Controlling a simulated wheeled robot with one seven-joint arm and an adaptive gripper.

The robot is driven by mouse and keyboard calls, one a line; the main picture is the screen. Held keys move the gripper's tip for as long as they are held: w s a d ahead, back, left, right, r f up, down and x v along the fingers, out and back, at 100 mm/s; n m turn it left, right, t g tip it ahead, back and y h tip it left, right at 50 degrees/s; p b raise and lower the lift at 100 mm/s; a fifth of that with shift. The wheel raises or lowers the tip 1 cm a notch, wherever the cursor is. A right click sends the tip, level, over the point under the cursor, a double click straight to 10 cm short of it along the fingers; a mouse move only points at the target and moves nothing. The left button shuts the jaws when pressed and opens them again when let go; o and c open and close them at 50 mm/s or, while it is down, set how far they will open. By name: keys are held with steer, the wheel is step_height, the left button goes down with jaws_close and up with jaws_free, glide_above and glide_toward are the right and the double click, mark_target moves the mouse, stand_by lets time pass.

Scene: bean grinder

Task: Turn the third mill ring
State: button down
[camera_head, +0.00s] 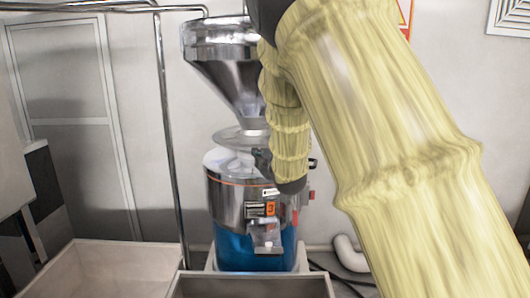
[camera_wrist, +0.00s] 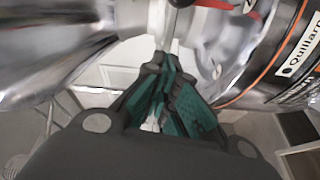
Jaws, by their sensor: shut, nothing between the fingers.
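The mill (camera_head: 228,195) has a steel hopper (camera_head: 218,50) on top, a flat steel ring or disc (camera_head: 230,138) under the hopper's spout, and a steel body with an orange "3" label (camera_head: 270,209) above a blue base (camera_head: 240,252). My gripper (camera_head: 262,160) is at the right side of the mill, by the ring's height, partly hidden by my arm. In the wrist view my gripper (camera_wrist: 160,95) is shut and empty, its teal pads together. A steel rod (camera_wrist: 169,28) with a red end (camera_wrist: 180,3) stands just beyond the fingertips; I cannot tell whether they touch it.
Two open bins, one left (camera_head: 100,268) and one in front (camera_head: 250,286), stand before the mill. A vertical pipe (camera_head: 170,140) runs to the mill's left. A white pipe elbow (camera_head: 348,252) and dark cables lie at the right on the floor.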

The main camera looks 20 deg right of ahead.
steer(key=d, duration=0.1)
steer(key=w+d+p, duration=0.1)
steer(key=d+p, duration=0.1)
steer(key=shift+w+d+f, duration=0.25)
steer(key=shift+d+f, duration=0.05)
steer(key=shift+d, duration=0.05)
steer(key=shift+s+d, duration=0.1)
steer(key=shift+d+b, duration=0.85)
steer(key=shift+b, duration=0.15)
steer(key=shift+a, duration=0.1)
